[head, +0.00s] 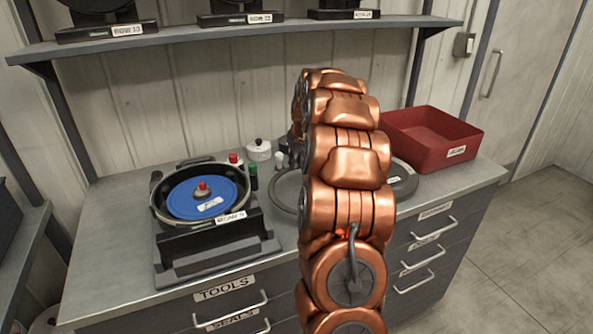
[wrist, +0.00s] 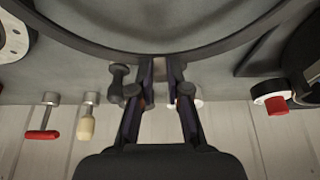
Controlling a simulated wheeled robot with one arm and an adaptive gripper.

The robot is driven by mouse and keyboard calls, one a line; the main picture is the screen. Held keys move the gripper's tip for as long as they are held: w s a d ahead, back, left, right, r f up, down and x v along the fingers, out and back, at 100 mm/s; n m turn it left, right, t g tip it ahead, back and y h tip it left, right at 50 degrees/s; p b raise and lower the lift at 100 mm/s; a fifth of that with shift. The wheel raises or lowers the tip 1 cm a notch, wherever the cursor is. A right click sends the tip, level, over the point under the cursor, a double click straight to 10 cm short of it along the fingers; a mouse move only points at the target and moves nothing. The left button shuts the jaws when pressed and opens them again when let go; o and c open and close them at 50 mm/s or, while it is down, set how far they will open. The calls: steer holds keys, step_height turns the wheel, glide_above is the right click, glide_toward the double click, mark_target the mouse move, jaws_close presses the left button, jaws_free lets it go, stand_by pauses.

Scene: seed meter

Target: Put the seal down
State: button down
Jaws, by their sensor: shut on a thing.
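The seal (wrist: 82,45) is a large thin dark ring; its near edge curves across the top of the wrist view. My gripper (wrist: 158,68) is shut on this edge at the middle of the picture. In the head view my arm hides the gripper. Part of a dark ring (head: 276,194) shows left of my arm, low over or on the grey worktop. I cannot tell whether the held seal touches the worktop.
The seed meter (head: 158,205) with its blue disc (head: 184,203) stands on the left of the worktop (head: 110,240). A red bin (head: 447,158) stands at the back right. Small bottles and a white pot (head: 259,150) stand behind.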

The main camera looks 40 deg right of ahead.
steer(key=shift+f+p, duration=0.5)
steer(key=shift+f, duration=1.75)
steer(key=c, duration=1.1)
jaws_free()
steer(key=shift+c, duration=0.2)
steer(key=shift+s+r, duration=0.1)
steer(key=shift+r, duration=0.05)
steer(key=b+v, duration=0.2)
steer(key=v, duration=0.9)
steer(key=shift+r+b, duration=0.3)
steer(key=shift+r, duration=0.1)
